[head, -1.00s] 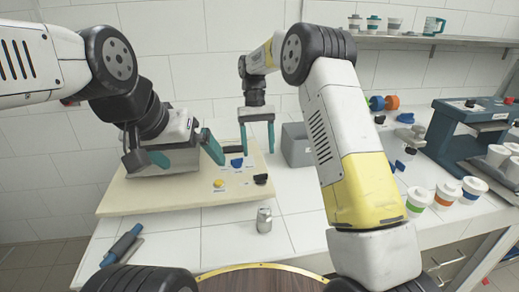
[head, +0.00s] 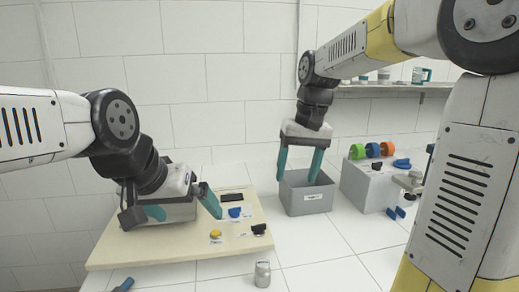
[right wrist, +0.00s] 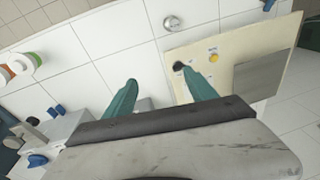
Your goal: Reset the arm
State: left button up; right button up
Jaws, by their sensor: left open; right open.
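My left gripper (head: 180,208) is at the left of the head view, low over the beige board, with its teal fingers apart and nothing seen between them. My right gripper (head: 299,172) hangs fingers down in front of and over the grey bin (head: 312,198), its two teal fingers apart and empty. The right arm crosses the right side of the head view and hides much of that side.
The beige board (head: 130,248) carries a yellow button (head: 216,234), a blue knob (head: 234,212) and a black knob (head: 259,229). A metal cylinder (head: 262,274) stands at the front. Coloured rolls (head: 373,150) top a grey block (head: 365,185). A shelf (head: 395,88) holds cups. White table lies clear front right.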

jog(key=s+d+t, duration=0.2)
jog(key=s, duration=0.5)
jog(key=s+d+f+m+t, duration=0.1)
jog(key=s+d+t, duration=0.2)
jog(key=s, duration=0.5)
jog(key=shift+s+y, duration=0.15)
jog(key=shift+y, duration=0.15)
